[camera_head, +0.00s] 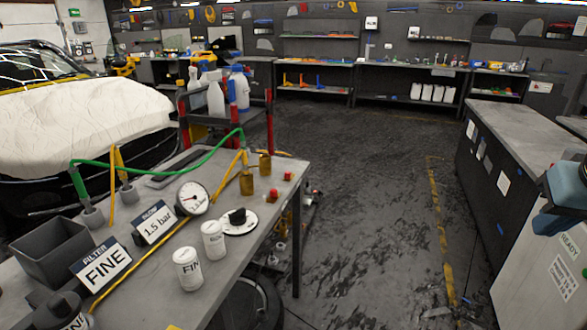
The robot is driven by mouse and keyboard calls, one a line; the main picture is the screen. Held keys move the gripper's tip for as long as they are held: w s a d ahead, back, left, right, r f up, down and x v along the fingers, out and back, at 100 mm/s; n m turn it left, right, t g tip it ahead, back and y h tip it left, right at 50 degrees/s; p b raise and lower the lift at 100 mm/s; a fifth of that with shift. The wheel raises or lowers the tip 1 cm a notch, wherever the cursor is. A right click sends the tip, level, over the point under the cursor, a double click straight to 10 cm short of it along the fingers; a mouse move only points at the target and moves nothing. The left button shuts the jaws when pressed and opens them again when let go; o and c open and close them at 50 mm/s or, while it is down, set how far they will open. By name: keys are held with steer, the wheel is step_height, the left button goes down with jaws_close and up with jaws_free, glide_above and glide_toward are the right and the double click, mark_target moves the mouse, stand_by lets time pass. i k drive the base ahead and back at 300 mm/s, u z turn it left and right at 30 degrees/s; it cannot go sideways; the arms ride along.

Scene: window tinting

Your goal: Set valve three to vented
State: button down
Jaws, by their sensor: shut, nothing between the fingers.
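No part labelled as valve three can be read, so I cannot tell which fitting it is or how it is set. A black knob (237,215) sits on a round white dial plate (240,228) on the grey workbench (226,258); its markings are too small to read. Two brass fittings stand behind it, a nearer one (247,184) and a farther one (265,164). Two small red parts, a nearer one (274,194) and a farther one (288,176), are right of them. A pressure gauge (193,199) stands left of the knob.
Signs read "FINE" (103,264) and "1.5 bar" (156,224). Two white canisters (187,269) (213,240) stand near the bench's right edge. A green hose (160,163) arches across the bench. A grey bin (63,247) is at left. Dark floor (350,200) lies open toward the right-hand cabinet (500,165).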

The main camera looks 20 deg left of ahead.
mark_target(273, 193)
steer(key=u, duration=0.15)
steer(key=i, duration=1.05)
steer(key=u, duration=0.7)
steer(key=i, duration=0.45)
steer(key=u, duration=0.25)
steer(key=k, duration=0.95)
steer(key=u, duration=0.2)
steer(key=i, duration=0.95)
steer(key=z, duration=0.1)
